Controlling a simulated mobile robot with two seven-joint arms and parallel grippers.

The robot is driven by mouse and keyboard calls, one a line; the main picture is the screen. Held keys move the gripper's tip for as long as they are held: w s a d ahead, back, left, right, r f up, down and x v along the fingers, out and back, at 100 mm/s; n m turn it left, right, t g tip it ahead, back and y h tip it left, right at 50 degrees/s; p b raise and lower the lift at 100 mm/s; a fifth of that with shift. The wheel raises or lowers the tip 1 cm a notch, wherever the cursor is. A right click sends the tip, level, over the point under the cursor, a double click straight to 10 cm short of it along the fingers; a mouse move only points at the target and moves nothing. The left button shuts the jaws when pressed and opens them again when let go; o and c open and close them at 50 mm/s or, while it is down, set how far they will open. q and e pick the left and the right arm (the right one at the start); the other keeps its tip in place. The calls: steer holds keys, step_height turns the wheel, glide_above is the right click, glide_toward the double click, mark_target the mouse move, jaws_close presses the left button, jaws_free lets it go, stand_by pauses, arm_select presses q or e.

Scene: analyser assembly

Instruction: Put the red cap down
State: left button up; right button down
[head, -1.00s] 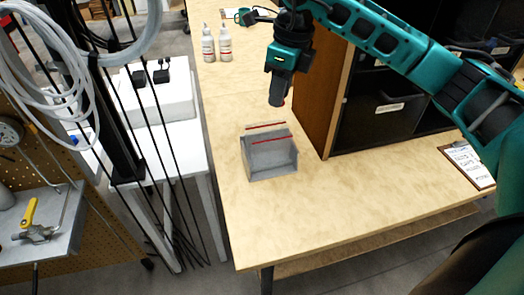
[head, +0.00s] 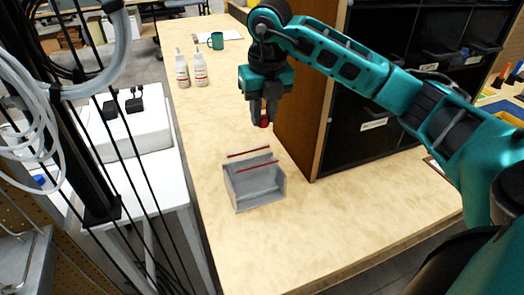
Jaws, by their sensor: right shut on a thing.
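The red cap (head: 264,123) shows as a small red piece at the tips of my right gripper (head: 264,115). The gripper points down and is shut on the cap, with the fingers hiding most of it. The cap appears above the wooden table (head: 215,120), behind the grey bin and close to the brown cabinet side; whether it touches the tabletop I cannot tell. My left gripper is not in view.
A grey open bin (head: 258,190) with red edge strips stands on the table in front of the gripper. A dark shelf cabinet (head: 375,100) stands right. Two white bottles (head: 182,70) and a green mug (head: 216,40) stand at the back. The front tabletop is clear.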

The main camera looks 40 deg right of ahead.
glide_above(263, 149)
steer(key=s+a, duration=0.1)
steer(key=s, duration=0.1)
step_height(263, 149, down, 5)
steer(key=shift+a+f, duration=0.1)
steer(key=shift+a, duration=0.05)
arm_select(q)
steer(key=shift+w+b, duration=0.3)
arm_select(e)
steer(key=shift+w+f, duration=0.1)
steer(key=shift+f, duration=2)
steer(key=shift+f+b, duration=0.5)
steer(key=shift+f, duration=0.15)
steer(key=c, duration=1.2)
jaws_free()
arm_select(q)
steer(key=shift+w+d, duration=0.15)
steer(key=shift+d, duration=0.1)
arm_select(e)
steer(key=shift+r, duration=0.15)
